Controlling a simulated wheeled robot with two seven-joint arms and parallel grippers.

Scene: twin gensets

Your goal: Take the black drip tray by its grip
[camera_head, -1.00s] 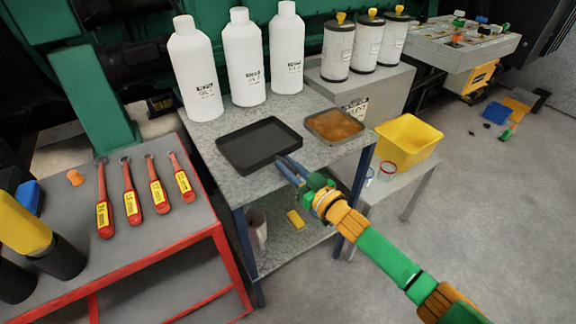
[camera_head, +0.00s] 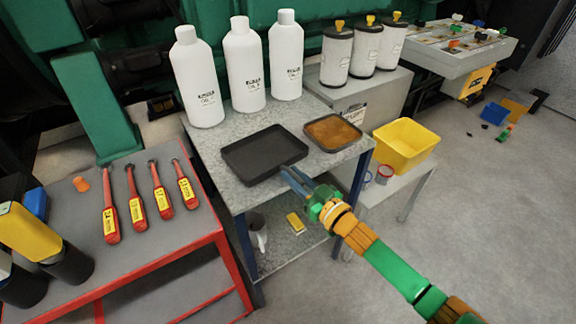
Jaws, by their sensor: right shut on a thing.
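The black drip tray (camera_head: 262,152) is a shallow, empty rectangular pan lying flat on the top of the grey table. My right gripper (camera_head: 288,173) reaches in from the lower right. Its fingers are shut at the tray's near right edge, on the tray's grip, which the fingers hide. The tray looks level and appears to rest on the table top. My left gripper is not in view.
A second tray with brown contents (camera_head: 334,132) sits right of the black tray. Several white bottles (camera_head: 242,65) stand behind. A yellow bin (camera_head: 404,146) is at the right. Red-handled tools (camera_head: 135,208) lie on the red-framed bench (camera_head: 190,246) at the left.

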